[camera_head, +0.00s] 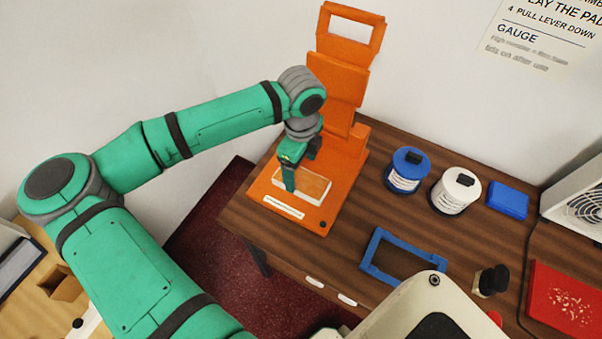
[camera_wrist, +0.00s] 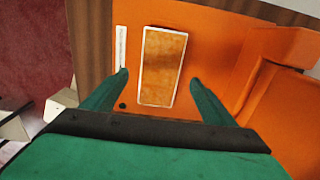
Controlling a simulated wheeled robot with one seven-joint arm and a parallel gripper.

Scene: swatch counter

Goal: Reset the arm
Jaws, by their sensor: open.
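My arm reaches across from the left in the head view, bent at the elbow, with its wrist over an orange press-like stand (camera_head: 343,180) on the wooden counter. My gripper (camera_head: 290,185) points down over the stand's base. In the wrist view my gripper (camera_wrist: 158,75) is open, with its two green fingers apart and nothing between them. A white-rimmed rectangular recess or pad with an orange-brown face (camera_wrist: 162,66) lies on the base ahead of the fingertips; it also shows in the head view (camera_head: 315,186), partly hidden by a finger.
On the counter (camera_head: 345,245) stand a blue-lidded jar (camera_head: 402,180), a white-lidded jar (camera_head: 452,197), a blue block (camera_head: 508,200), a blue frame (camera_head: 372,267), dark stamp-like pieces (camera_head: 490,281) and a red tray (camera_head: 562,305). The stand's tall orange back (camera_head: 340,80) rises close behind my wrist.

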